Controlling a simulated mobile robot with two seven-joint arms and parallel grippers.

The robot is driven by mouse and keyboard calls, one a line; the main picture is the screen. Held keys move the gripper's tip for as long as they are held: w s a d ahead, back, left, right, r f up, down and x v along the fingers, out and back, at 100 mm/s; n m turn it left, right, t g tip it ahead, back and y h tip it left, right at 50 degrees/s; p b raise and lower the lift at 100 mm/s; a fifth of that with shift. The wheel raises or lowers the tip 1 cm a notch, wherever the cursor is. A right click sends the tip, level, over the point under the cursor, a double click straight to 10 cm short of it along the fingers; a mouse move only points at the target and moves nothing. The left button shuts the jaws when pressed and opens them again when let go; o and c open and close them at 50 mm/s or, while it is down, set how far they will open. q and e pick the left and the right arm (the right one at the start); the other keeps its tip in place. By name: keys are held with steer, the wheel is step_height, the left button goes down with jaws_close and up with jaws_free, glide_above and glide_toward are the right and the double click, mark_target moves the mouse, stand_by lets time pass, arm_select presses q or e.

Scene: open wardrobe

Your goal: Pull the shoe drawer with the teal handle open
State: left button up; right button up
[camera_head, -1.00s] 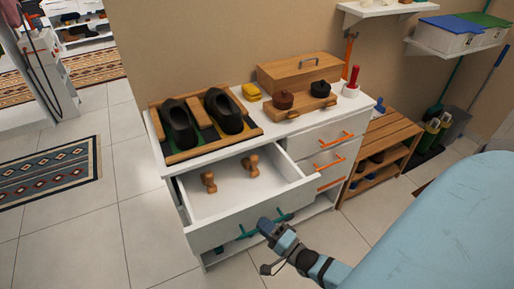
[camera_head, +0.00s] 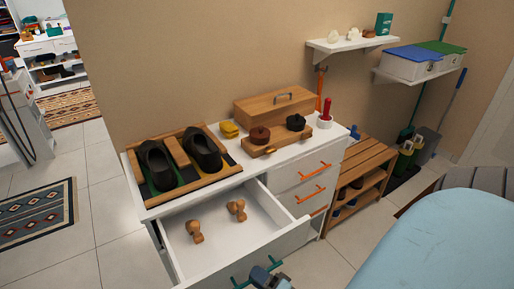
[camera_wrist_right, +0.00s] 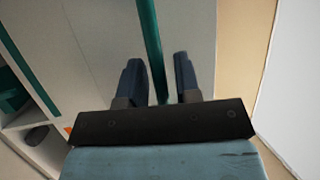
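The shoe drawer (camera_head: 250,222) stands pulled out from the white cabinet, with two wooden knob-shaped pieces (camera_head: 195,231) inside. Its teal handle (camera_head: 241,283) is on the drawer front at the bottom of the head view. My right gripper (camera_head: 268,279) is at this handle, mostly cut off by the picture's lower edge. In the right wrist view the dark fingers of my right gripper (camera_wrist_right: 160,80) stand apart on both sides of the teal handle bar (camera_wrist_right: 151,45). A gap shows beside the right-hand finger. My left gripper is not in view.
Black shoes (camera_head: 205,152) sit in a wooden tray on the cabinet top (camera_head: 228,175), near a wooden box (camera_head: 275,106). Drawers with orange handles (camera_head: 311,195) are to the right. A wooden shelf rack (camera_head: 362,165) stands beside the cabinet.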

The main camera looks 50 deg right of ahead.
steer(key=shift+o, duration=0.3)
steer(key=v, duration=0.7)
steer(key=shift+s+b, duration=0.25)
steer(key=shift+b, duration=0.05)
